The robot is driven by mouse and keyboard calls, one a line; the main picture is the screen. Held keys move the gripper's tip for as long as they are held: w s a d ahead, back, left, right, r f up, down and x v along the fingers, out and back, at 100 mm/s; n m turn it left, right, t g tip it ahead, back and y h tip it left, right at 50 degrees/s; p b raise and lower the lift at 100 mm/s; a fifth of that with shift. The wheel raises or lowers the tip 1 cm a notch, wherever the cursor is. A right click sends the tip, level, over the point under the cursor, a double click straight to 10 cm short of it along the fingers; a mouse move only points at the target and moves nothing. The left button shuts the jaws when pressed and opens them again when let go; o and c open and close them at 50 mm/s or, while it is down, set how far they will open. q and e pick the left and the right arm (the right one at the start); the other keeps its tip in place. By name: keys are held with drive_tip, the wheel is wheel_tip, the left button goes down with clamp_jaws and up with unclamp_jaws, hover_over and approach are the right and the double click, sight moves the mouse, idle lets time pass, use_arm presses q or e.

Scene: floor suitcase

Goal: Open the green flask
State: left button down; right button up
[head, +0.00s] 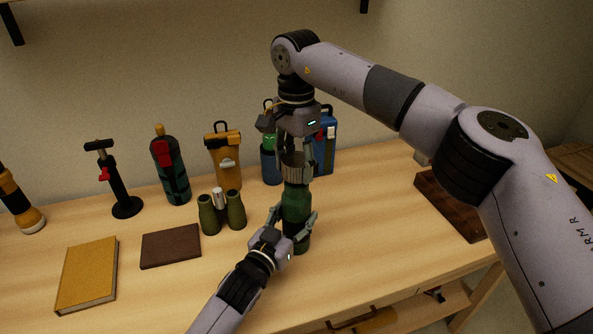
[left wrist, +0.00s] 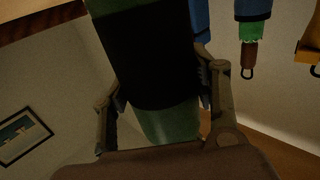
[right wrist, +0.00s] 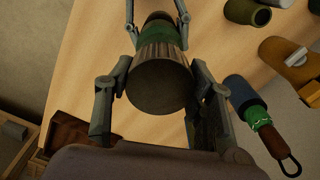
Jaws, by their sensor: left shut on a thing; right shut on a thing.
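The green flask (head: 297,203) stands upright on the table, with a dark band low on its body and a ridged grey cap (head: 292,161) at its top. My left gripper (head: 294,224) is shut around the lower body. The left wrist view shows its fingers on both sides of the dark band (left wrist: 150,62). My right gripper (head: 296,158) points down from above and is shut on the cap. The right wrist view shows the cap's flat round top (right wrist: 158,84) between its fingers, with the green body directly beneath. No gap shows between cap and body.
Green binoculars (head: 222,212) stand left of the flask. Behind are a blue item (head: 271,166), a yellow lantern-like item (head: 225,162) and a dark green bottle (head: 170,172). A brown book (head: 170,248) and a yellow book (head: 88,274) lie left.

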use_arm(q)
drive_tip(key=c, duration=0.5)
unclamp_jaws()
